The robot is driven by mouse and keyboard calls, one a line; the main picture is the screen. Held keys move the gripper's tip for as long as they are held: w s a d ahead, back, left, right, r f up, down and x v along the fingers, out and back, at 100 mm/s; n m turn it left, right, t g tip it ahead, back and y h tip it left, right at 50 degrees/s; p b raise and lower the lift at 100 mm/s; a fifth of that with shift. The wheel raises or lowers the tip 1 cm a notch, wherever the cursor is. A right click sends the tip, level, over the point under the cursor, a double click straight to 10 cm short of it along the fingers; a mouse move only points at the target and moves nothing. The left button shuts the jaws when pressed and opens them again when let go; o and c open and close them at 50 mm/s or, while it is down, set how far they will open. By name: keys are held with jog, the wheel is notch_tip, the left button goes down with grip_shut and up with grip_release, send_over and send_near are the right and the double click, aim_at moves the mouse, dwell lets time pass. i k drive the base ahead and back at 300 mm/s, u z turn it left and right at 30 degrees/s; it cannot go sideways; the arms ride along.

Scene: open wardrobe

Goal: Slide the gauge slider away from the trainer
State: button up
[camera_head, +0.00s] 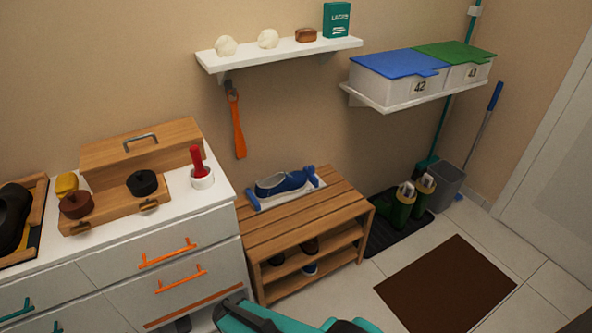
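A blue trainer (281,183) with a pale sole sits on a light foot gauge (263,207) on the wooden bench. The gauge has a blue piece at each end. The right one (309,174) stands close to one end of the trainer, and the left one (252,199) is by the other end. I cannot tell which is the slider, or whether either touches the trainer. Teal and black parts of my arm show at the bottom edge, well in front of the bench. My gripper's fingertips cannot be made out.
The slatted bench (262,236) has shoes on its lower shelves. A white drawer unit (215,225) stands left of it, with wooden boxes on top. An orange shoehorn (238,130) hangs above. Green boots (403,207) stand right, and a brown mat (447,285) lies on the floor.

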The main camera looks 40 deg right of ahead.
aim_at(310, 170)
jog(key=z, duration=1.2)
jog(key=k, duration=0.1)
jog(key=u, duration=2.6)
jog(key=k, duration=0.9)
jog(key=z, duration=1.1)
jog(key=i, duration=0.55)
jog(key=u, duration=0.25)
